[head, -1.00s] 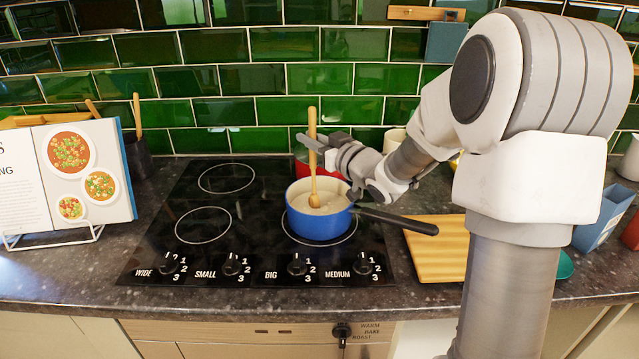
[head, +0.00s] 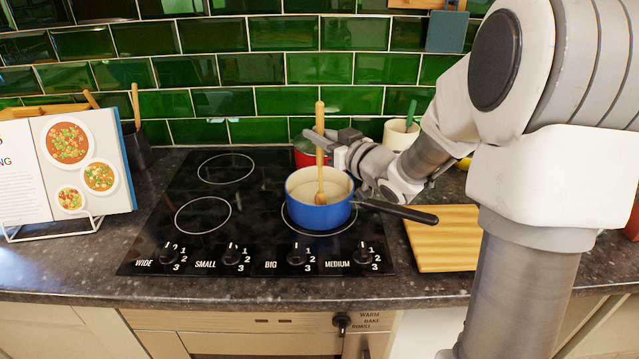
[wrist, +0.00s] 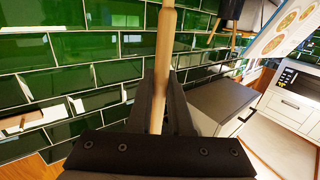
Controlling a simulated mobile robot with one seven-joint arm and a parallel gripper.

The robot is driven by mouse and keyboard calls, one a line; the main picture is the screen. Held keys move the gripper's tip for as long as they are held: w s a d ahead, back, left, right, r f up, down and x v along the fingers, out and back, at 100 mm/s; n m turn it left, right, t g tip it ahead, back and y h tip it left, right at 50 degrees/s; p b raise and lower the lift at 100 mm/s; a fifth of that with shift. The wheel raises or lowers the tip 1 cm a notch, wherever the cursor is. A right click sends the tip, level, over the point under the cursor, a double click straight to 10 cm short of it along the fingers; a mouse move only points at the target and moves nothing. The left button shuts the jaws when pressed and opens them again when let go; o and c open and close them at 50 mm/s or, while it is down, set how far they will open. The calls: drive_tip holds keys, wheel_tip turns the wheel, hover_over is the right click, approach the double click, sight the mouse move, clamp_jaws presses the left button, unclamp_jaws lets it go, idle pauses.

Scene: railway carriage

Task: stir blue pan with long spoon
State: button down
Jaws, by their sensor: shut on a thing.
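The blue pan (head: 318,217) stands on the front right ring of the black hob, its dark handle (head: 398,211) pointing right. Its inside is pale. The long wooden spoon (head: 320,140) stands nearly upright with its lower end inside the pan. My gripper (head: 318,140) is shut on the spoon's shaft above the pan and reaches in from the right. In the wrist view the spoon's shaft (wrist: 163,70) runs between the two dark fingers. The pan is not visible in the wrist view.
A wooden board (head: 440,240) lies right of the hob (head: 180,235). A red pot (head: 306,157) stands behind the blue pan, partly hidden. A cream cup (head: 400,135) stands behind my arm. An open cookbook (head: 75,170) stands at left. The left rings are empty.

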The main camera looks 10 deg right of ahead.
drive_tip(key=shift+w+d, duration=0.2)
drive_tip(key=shift+w, duration=0.9)
wheel_tip(320, 180, up, 10)
drive_tip(key=p, duration=0.8)
drive_tip(key=shift+f, duration=0.15)
